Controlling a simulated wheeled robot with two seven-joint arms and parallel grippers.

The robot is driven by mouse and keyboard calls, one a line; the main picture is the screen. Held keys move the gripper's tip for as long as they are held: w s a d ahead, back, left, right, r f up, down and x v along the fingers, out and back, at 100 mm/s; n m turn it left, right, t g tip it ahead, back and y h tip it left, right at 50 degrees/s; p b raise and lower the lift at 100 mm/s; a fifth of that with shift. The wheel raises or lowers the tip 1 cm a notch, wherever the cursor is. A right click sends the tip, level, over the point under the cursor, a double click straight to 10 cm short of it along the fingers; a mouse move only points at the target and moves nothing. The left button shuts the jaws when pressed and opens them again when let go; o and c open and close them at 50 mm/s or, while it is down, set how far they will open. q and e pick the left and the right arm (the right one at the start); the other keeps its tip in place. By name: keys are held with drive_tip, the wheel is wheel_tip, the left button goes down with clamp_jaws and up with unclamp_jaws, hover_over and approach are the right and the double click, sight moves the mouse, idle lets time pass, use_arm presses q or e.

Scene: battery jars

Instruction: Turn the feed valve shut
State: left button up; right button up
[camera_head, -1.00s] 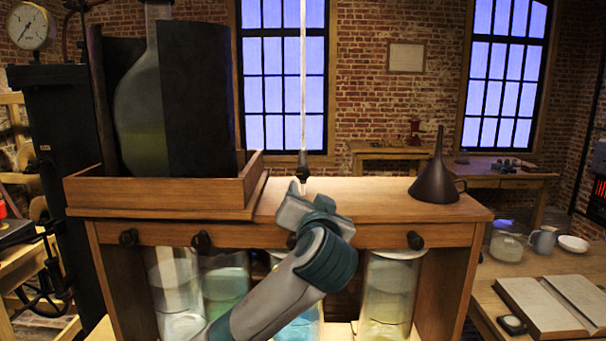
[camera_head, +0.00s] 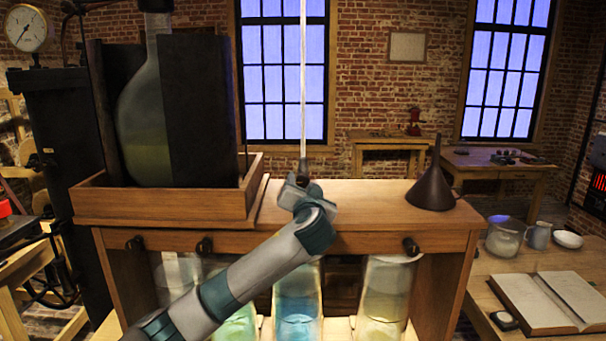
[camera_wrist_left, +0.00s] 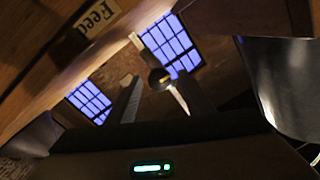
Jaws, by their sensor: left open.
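The feed valve (camera_head: 303,165) is a small dark fitting low on the thin, upright glass tube, above the wooden stand. My left gripper (camera_head: 299,183) is right by it in the head view and hides its lower part. In the left wrist view, a dark round knob (camera_wrist_left: 158,78) with a pale line below it shows ahead, between the two fingers of the open gripper (camera_wrist_left: 160,92). I cannot tell whether the fingers touch it. A "Feed" label (camera_wrist_left: 97,17) is at the upper left. My right gripper is in neither view.
The wooden stand (camera_head: 370,193) holds several glass jars below, with dark knobs along its front rail. A dark funnel (camera_head: 432,188) stands at its right end. A large flask (camera_head: 147,120) sits in a wooden tray (camera_head: 160,205) at left. An open book (camera_head: 545,302) lies at right.

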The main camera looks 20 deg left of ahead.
use_arm(q)
drive_tip(key=shift+p+x, duration=0.4)
drive_tip(key=shift+x, duration=0.9)
drive_tip(key=c, duration=1)
